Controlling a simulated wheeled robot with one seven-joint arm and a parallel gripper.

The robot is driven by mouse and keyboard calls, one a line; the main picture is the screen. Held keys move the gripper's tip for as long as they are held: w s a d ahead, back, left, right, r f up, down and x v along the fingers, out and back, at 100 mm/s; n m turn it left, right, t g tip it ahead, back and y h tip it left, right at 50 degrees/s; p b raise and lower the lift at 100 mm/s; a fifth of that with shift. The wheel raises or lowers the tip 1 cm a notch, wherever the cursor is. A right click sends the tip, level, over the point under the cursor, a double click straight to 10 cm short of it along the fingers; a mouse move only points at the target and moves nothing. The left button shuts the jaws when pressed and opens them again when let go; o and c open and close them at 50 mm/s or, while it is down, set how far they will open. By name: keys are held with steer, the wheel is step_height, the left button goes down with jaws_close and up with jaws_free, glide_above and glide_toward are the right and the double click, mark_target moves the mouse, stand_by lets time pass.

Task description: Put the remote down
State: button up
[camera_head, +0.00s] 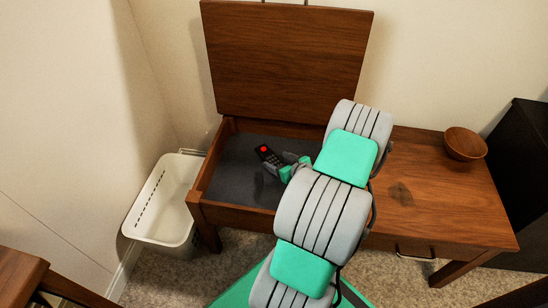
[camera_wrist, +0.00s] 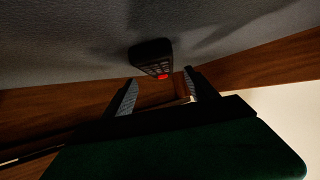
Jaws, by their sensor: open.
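The dark remote (camera_head: 269,157), with a red button, is inside the open, grey-lined compartment (camera_head: 235,172) of the wooden desk. In the wrist view the remote (camera_wrist: 152,53) is beyond my fingertips, against the grey lining (camera_wrist: 60,45), with its red end towards me. It appears to lie on the lining, though its underside is hidden. My gripper (camera_head: 284,168) is low in the compartment, just right of the remote. In the wrist view its two fingers (camera_wrist: 163,90) are spread apart with nothing between them.
The desk's lid (camera_head: 285,60) stands raised against the wall. Wooden compartment walls surround my gripper. A wooden bowl (camera_head: 465,144) sits on the desktop (camera_head: 440,190) at right. A white basket (camera_head: 165,205) stands on the floor left of the desk. A black cabinet (camera_head: 520,185) is at far right.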

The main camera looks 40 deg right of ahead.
steer(key=p+v, duration=0.2)
steer(key=v, duration=0.6)
steer(key=shift+s+r, duration=0.15)
steer(key=shift+r, duration=0.05)
steer(key=w+a+r+n+g+y, duration=0.2)
steer(key=w+a+r+g, duration=0.15)
steer(key=a, duration=0.65)
steer(key=w+a+r+n+g+y, duration=0.2)
steer(key=a+r+g, duration=0.15)
steer(key=a, duration=0.55)
steer(key=s+a+r+m+g+h, duration=0.2)
steer(key=s+a+r+g, duration=0.1)
steer(key=s+a+r, duration=0.7)
steer(key=a+r, duration=0.1)
steer(key=a, duration=0.2)
steer(key=shift+m, duration=0.3)
steer(key=shift+s+a+h, duration=0.1)
steer(key=shift+a+h, duration=0.05)
steer(key=shift+h, duration=0.15)
